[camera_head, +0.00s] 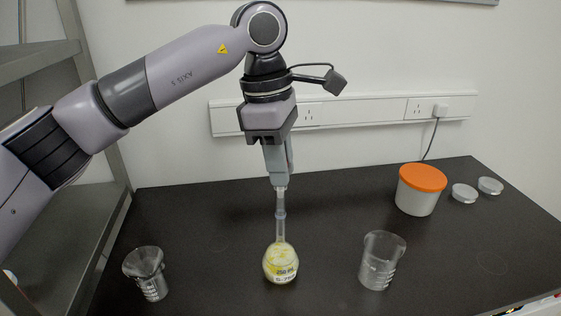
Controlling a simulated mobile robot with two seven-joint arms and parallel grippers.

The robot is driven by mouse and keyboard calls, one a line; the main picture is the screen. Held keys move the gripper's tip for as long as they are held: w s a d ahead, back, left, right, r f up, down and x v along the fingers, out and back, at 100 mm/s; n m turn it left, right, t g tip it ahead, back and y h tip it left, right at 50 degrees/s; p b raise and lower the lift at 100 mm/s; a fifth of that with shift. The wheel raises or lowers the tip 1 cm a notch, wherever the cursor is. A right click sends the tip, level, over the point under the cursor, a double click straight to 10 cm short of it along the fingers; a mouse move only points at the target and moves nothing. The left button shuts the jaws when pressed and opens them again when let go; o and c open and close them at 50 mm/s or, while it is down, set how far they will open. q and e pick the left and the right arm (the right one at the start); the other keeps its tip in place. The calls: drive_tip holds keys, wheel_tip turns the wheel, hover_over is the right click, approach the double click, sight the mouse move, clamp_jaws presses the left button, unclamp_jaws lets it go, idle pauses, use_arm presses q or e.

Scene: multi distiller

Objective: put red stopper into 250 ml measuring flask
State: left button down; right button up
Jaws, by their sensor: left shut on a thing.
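The 250 ml measuring flask (281,262) stands upright on the black bench near the middle. It has a round, labelled body with yellow contents and a long, thin clear neck. My left gripper (281,184) points down right over the flask, with its fingertips at the top of the neck. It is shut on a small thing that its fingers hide. No red shows, but its place fits the red stopper. I cannot tell whether that thing is in the neck's mouth or just above it. My right gripper is out of view.
A glass beaker (380,262) stands right of the flask and another glass vessel (149,273) stands to the left. A white tub with an orange lid (423,178) and two small clear dishes are at the back right. Metal shelving (110,150) borders the left.

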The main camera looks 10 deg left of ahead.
use_arm(q)
drive_tip(key=shift+f+b, duration=0.45)
drive_tip(key=shift+f, duration=0.2)
drive_tip(key=c, duration=1)
unclamp_jaws()
drive_tip(key=shift+o, duration=0.2)
drive_tip(key=r, duration=0.4)
drive_tip(key=a+r, duration=0.1)
drive_tip(key=r, duration=0.2)
